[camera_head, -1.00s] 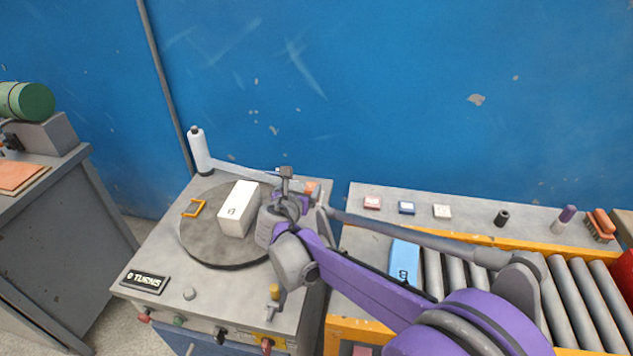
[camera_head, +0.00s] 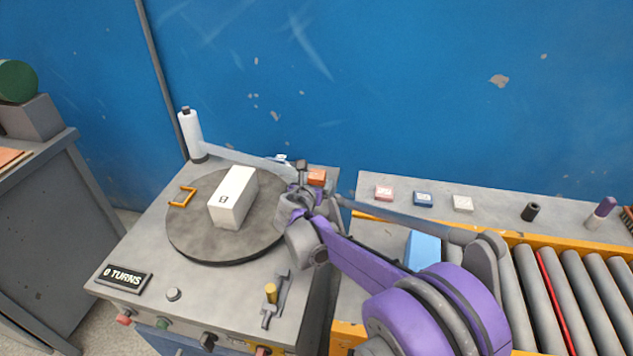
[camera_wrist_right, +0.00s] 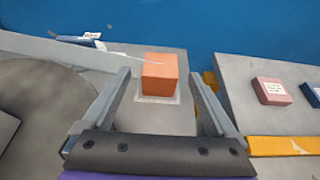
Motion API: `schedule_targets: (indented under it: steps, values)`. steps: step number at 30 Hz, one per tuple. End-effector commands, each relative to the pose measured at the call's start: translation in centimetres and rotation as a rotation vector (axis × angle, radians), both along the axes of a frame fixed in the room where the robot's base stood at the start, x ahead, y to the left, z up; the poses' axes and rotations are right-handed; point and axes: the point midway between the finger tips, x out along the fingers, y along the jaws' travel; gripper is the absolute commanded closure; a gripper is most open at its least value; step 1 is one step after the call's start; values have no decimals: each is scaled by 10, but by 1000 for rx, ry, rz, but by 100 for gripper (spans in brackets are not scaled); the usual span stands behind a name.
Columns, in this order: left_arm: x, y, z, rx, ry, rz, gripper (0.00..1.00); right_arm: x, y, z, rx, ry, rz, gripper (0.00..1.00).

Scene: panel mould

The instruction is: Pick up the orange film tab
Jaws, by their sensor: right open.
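The orange film tab (camera_head: 317,177) looks like a small orange block at the back right corner of the wrapping machine's top. In the right wrist view the orange tab (camera_wrist_right: 160,75) sits on a small pale pad, with a thin pale strand reaching it from the left. My right gripper (camera_head: 304,180) is beside it in the head view and partly covers that area. In the right wrist view its two open fingers (camera_wrist_right: 159,80) stand left and right of the tab, with visible gaps. I cannot tell whether the fingertips reach its depth. My left gripper is not in view.
A white box (camera_head: 233,200) stands on the round turntable (camera_head: 190,235). Pale film runs from the white roll (camera_head: 190,135) towards my gripper. A roller conveyor (camera_head: 565,290) and a shelf with small red, blue and white blocks (camera_head: 423,199) lie right. The blue wall is close behind.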

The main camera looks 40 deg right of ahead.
Motion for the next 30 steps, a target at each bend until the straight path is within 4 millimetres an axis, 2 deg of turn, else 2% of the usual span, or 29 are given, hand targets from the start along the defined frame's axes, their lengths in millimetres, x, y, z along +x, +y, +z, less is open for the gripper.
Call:
schedule_targets:
  steps: [3, 7, 16, 30]
  values:
    - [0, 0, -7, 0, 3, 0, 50, 12, -16, -9, -1, 0, -3, 7]
    - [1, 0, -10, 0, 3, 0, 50, 21, -27, -14, 0, 1, -2, 7]
    - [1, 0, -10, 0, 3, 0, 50, 23, -29, -15, -1, -1, 0, 9]
    - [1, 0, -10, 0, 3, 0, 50, 23, -29, -15, -1, -1, 0, 94]
